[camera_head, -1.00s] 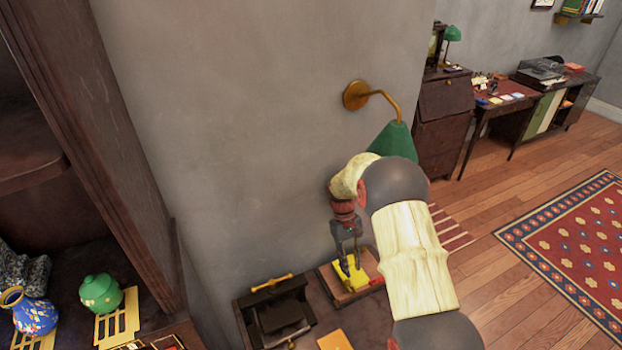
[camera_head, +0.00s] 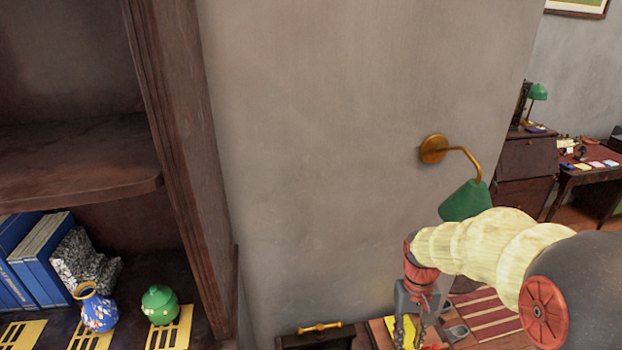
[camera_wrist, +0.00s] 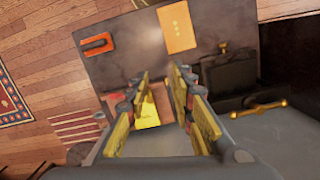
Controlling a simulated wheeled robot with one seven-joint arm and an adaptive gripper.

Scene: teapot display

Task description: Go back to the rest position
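My gripper (camera_head: 408,334) hangs at the end of my arm at the bottom right of the head view, in front of the grey wall. In the wrist view my gripper (camera_wrist: 162,95) has its two yellow-padded fingers apart, with nothing held between them. A yellow object (camera_wrist: 146,112) lies on an orange-brown tray (camera_wrist: 122,103) on the small dark table (camera_wrist: 140,62), below and beyond the fingers. In the head view the fingertips are partly cut off by the lower edge.
A green wall lamp (camera_head: 466,200) is close to my arm. A dark shelf (camera_head: 80,165) at left holds a blue vase (camera_head: 97,311), a green lidded pot (camera_head: 159,304) and blue books (camera_head: 40,255). The table also bears a dark box (camera_wrist: 229,76) and a yellow-orange booklet (camera_wrist: 177,28).

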